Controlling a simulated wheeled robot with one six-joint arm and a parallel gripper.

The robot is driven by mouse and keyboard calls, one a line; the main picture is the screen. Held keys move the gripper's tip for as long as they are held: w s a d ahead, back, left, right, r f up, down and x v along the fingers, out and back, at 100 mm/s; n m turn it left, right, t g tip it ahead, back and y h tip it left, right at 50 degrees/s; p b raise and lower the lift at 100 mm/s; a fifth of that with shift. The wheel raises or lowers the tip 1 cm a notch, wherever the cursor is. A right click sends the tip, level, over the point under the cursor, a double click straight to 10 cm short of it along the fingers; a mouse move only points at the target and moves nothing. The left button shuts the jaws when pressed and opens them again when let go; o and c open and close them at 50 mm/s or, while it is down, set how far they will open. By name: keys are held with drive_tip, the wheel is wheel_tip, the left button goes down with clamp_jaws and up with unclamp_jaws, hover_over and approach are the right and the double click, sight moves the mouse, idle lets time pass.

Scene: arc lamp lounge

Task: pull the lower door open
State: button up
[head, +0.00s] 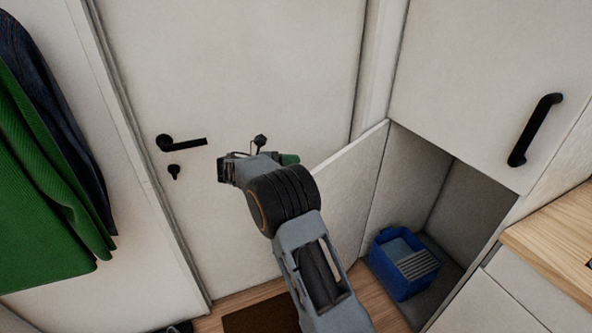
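The lower door (348,190) is a pale panel below the upper door (475,80) of the white cupboard. It stands swung open to the left, well away from the cupboard's opening. My gripper (245,152) is past the door's outer edge, to its left in the picture. My wrist and arm hide part of the door and most of the fingers. A small black part shows beside the gripper; I cannot tell whether it is the door's handle. Whether the fingers are shut on anything is not visible.
A blue crate (394,287) stands inside the open compartment. The upper door is shut, with a black handle (534,130). A room door (235,60) with a black lever is behind my gripper. Coats (38,180) hang at left. A wooden worktop (560,225) is at right.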

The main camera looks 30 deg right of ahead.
drive_tip(key=shift+s+a+r, duration=0.15)
drive_tip(key=shift+s+r, duration=0.15)
drive_tip(key=shift+s, duration=0.35)
drive_tip(key=shift+s+a+r, duration=0.15)
drive_tip(key=shift+s+r, duration=0.1)
drive_tip(key=shift+s, duration=0.35)
drive_tip(key=shift+s+a+r, duration=0.15)
drive_tip(key=shift+s+r, duration=0.15)
drive_tip(key=shift+s, duration=0.35)
